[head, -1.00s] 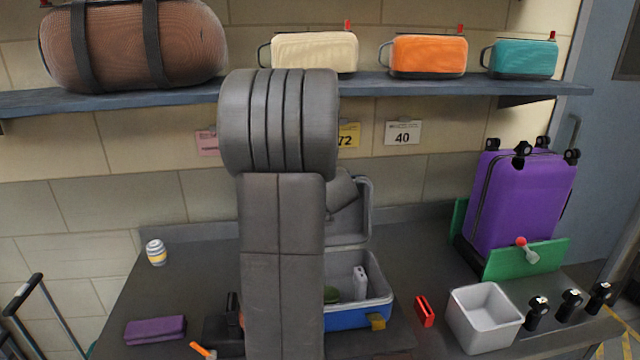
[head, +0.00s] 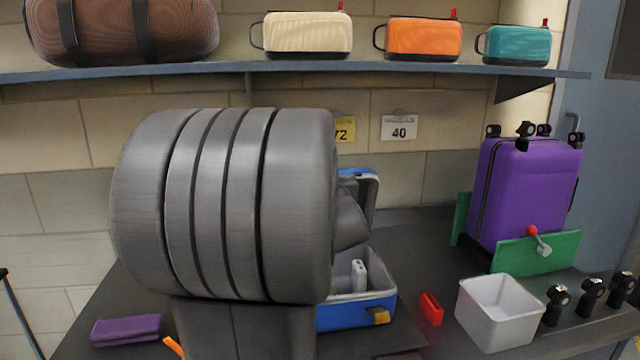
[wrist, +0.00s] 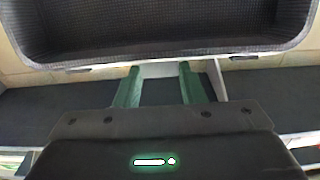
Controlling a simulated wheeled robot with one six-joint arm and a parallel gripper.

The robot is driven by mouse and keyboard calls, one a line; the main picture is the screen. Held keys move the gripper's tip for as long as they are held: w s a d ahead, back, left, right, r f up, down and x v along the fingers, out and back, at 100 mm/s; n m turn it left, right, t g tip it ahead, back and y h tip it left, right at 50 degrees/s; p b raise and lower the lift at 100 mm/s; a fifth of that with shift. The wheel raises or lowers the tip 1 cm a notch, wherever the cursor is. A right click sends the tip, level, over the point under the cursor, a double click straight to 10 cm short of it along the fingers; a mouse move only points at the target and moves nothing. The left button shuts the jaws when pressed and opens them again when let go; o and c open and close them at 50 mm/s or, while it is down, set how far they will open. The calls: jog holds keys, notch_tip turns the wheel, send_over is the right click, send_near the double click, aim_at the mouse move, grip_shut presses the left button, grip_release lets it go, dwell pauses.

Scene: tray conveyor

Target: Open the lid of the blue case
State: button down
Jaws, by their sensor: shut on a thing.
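The blue case (head: 350,320) lies on the table, partly hidden by my arm in the head view. Its lid (head: 375,190) stands raised at the back, with a grey inside and a blue edge. A yellow latch (head: 378,316) shows on the case's front. In the wrist view my gripper (wrist: 158,72) has two green fingers at the rim of a dark, textured panel (wrist: 170,28), which looks like the lid's lining. The fingers are shut on the lid's edge, with a pale strip between them. My arm hides the gripper in the head view.
A white object (head: 358,275) stands inside the case. A red block (head: 430,308), a white bin (head: 497,310) and a purple suitcase (head: 528,190) by green panels are to the right. A purple pouch (head: 126,329) lies at left. A shelf (head: 300,72) with bags runs above.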

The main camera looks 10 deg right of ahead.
jog(key=shift+s, duration=0.3)
jog(key=c, duration=0.9)
grip_release()
jog(key=s, duration=0.4)
jog(key=s+f, duration=0.1)
jog(key=s, duration=0.8)
jog(key=shift+s+f, duration=0.35)
jog(key=w, duration=0.4)
jog(key=w+r, duration=0.1)
jog(key=w, duration=0.9)
jog(key=shift+r, duration=0.3)
